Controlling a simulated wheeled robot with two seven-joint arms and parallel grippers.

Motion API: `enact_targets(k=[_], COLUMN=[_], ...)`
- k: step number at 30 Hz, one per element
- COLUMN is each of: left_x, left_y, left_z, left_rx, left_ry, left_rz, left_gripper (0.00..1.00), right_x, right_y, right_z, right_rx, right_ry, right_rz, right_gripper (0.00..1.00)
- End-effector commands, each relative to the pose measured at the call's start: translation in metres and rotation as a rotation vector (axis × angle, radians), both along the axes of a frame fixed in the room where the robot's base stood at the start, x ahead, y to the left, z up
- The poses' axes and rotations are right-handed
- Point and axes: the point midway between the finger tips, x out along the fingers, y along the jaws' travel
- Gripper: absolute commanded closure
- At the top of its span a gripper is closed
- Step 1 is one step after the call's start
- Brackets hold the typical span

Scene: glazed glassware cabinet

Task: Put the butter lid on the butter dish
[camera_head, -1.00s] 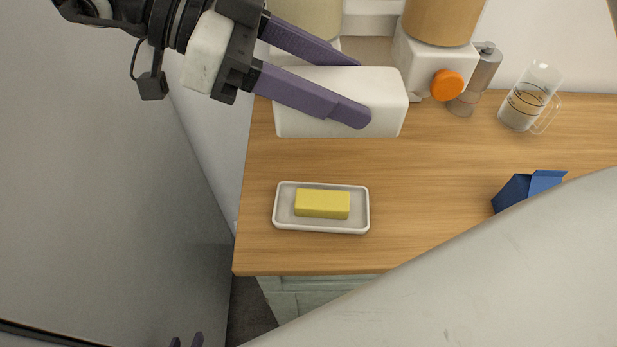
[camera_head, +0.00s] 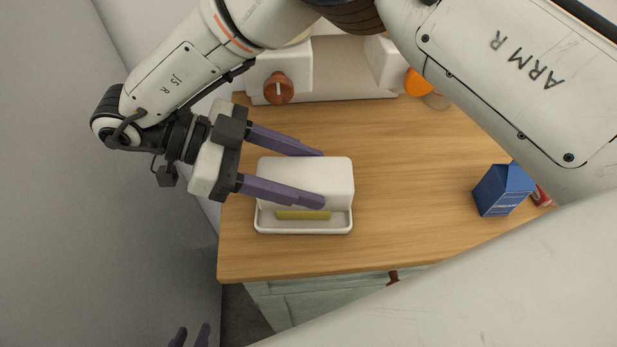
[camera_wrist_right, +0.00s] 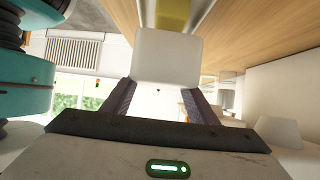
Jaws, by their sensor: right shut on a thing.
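The white butter lid (camera_head: 315,175) is held by my right gripper (camera_head: 315,178), whose purple fingers are shut on its sides. The lid is over the back part of the white butter dish (camera_head: 303,229) and covers most of the yellow butter (camera_head: 303,215); a front strip of butter and the dish's front rim show. I cannot tell whether lid and dish touch. In the right wrist view the lid (camera_wrist_right: 167,58) sits between the fingers, with the butter (camera_wrist_right: 172,14) beyond it. My left gripper (camera_head: 190,337) shows only its fingertips at the bottom edge, apart and empty.
A blue carton (camera_head: 503,189) stands to the right on the wooden counter (camera_head: 410,185), with a red item behind it. A white appliance with a brown knob (camera_head: 279,88) stands at the back. The counter between dish and carton is clear.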

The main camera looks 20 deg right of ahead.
Motion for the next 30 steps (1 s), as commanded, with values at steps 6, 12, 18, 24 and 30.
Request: enact_targets(k=[6,12,18,24,30], left_x=[-0.001,0.000,0.000,0.000,0.000], left_y=[0.000,0.000,0.000,0.000,0.000], left_z=[0.000,0.000,-0.004,-0.008,-0.008], left_rx=[0.000,0.000,0.000,0.000,0.000], left_ry=[0.001,0.001,0.000,0.000,-0.001], left_rz=[0.000,0.001,0.000,0.000,0.000], left_gripper=[0.69,0.69,0.69,0.69,0.69], right_x=[0.001,0.002,0.002,0.002,0.002], right_y=[0.005,0.005,0.005,0.005,0.005], right_z=[-0.023,-0.023,-0.028,-0.034,-0.035], right_rx=[0.000,0.000,0.000,0.000,0.001], right_ry=[0.001,0.000,0.000,0.000,0.000], right_rz=[0.013,0.013,0.014,0.014,0.014], right_gripper=[0.74,0.74,0.74,0.74,0.39])
